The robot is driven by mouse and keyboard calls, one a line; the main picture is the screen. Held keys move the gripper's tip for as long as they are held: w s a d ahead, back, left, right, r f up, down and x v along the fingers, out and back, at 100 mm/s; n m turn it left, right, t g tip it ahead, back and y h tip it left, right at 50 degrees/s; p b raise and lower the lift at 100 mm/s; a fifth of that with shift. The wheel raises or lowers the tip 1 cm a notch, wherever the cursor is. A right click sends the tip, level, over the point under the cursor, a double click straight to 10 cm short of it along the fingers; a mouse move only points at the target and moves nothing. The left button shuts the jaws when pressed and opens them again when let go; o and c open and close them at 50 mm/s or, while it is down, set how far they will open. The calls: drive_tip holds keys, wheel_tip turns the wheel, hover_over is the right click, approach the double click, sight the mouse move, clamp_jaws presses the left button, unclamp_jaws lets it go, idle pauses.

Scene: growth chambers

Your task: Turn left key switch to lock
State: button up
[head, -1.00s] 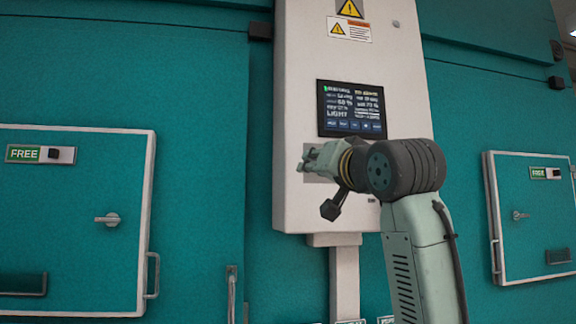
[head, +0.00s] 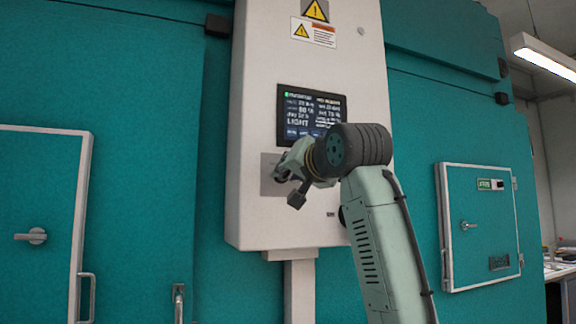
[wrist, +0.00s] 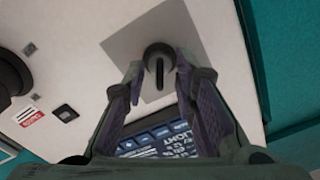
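The key switch (wrist: 158,62) is a dark round knob with a narrow slotted bar, on a grey square plate (wrist: 128,45) of the white control cabinet. In the wrist view the bar runs nearly up and down. My gripper (wrist: 159,72) is open, with one finger on each side of the switch. I cannot tell whether the fingers touch it. In the head view my gripper (head: 284,172) is at the grey plate (head: 268,186), below the display, and hides the switch.
The display (head: 312,114) sits just above my gripper. A black round part (wrist: 10,78) lies off to the side in the wrist view. Teal chamber doors with handles stand left (head: 38,200) and right (head: 480,225) of the white cabinet (head: 290,230).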

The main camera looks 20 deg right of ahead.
drive_tip(key=shift+w, duration=0.45)
drive_tip(key=shift+c, duration=0.2)
clamp_jaws()
drive_tip(key=shift+n, duration=0.3)
drive_tip(key=n, duration=0.5)
drive_tip(key=shift+n, duration=0.3)
drive_tip(key=n, duration=0.5)
drive_tip(key=shift+a+n, duration=0.1)
drive_tip(key=shift+n, duration=0.2)
